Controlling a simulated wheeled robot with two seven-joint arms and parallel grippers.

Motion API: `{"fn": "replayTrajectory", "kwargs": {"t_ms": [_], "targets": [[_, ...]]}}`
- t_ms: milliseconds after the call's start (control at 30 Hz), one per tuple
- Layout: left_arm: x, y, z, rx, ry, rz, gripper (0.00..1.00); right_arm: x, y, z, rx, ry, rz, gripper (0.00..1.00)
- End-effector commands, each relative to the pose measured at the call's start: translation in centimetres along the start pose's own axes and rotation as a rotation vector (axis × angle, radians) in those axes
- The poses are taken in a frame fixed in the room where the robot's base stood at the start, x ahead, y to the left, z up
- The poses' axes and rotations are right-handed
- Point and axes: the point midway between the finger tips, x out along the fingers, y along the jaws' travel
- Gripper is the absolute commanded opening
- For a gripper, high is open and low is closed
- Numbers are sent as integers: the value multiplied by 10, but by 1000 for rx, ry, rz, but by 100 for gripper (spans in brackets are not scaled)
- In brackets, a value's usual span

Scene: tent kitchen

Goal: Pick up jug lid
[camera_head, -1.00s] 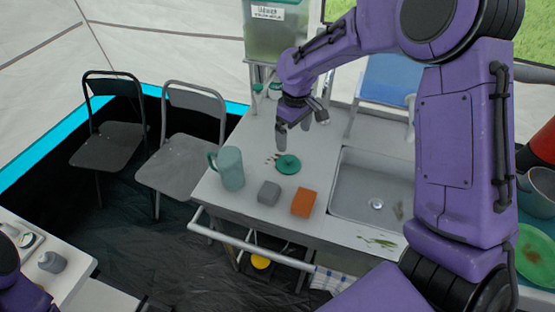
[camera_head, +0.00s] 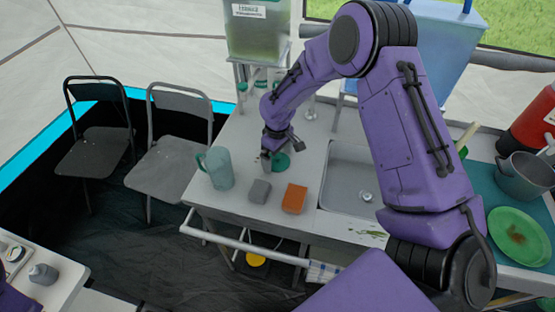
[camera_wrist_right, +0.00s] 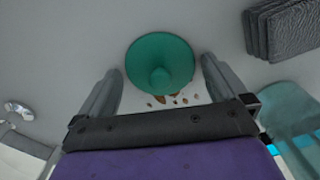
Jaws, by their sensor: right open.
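The jug lid is a round green disc with a knob. It lies on the counter in the head view (camera_head: 281,161), partly hidden by my right gripper (camera_head: 273,160). In the right wrist view the lid (camera_wrist_right: 160,65) sits just ahead of and between the open fingers of my right gripper (camera_wrist_right: 160,88). The fingers appear apart from the lid, and nothing is held. The blue-green jug (camera_head: 219,168) stands upright, without a lid, left of the gripper; it also shows in the right wrist view (camera_wrist_right: 292,115). My left gripper is out of view.
A grey sponge stack (camera_head: 259,191) and an orange block (camera_head: 294,198) lie in front of the lid. A sink (camera_head: 345,185) is to the right. Brown crumbs (camera_wrist_right: 165,100) lie beside the lid. A water tank (camera_head: 258,35) stands behind.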

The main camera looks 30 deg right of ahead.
Motion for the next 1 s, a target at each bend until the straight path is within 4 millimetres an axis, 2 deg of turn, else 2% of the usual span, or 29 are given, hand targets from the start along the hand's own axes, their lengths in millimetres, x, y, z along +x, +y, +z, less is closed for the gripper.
{"fn": "replayTrajectory", "kwargs": {"t_ms": [67,100,200,333,367,667,800,1000], "targets": [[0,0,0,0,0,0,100,0,0,0,0,0,0,97],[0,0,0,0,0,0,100,0,0,0,0,0,0,84],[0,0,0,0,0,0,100,0,0,0,0,0,0,56],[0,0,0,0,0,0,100,0,0,0,0,-1,0,55],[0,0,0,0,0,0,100,0,0,0,1,-1,0,51],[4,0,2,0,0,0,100,-6,0,-1,1,1,0,50],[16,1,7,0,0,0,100,-30,1,-2,1,5,2,50],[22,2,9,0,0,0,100,-87,-45,9,-3,5,4,50]]}}
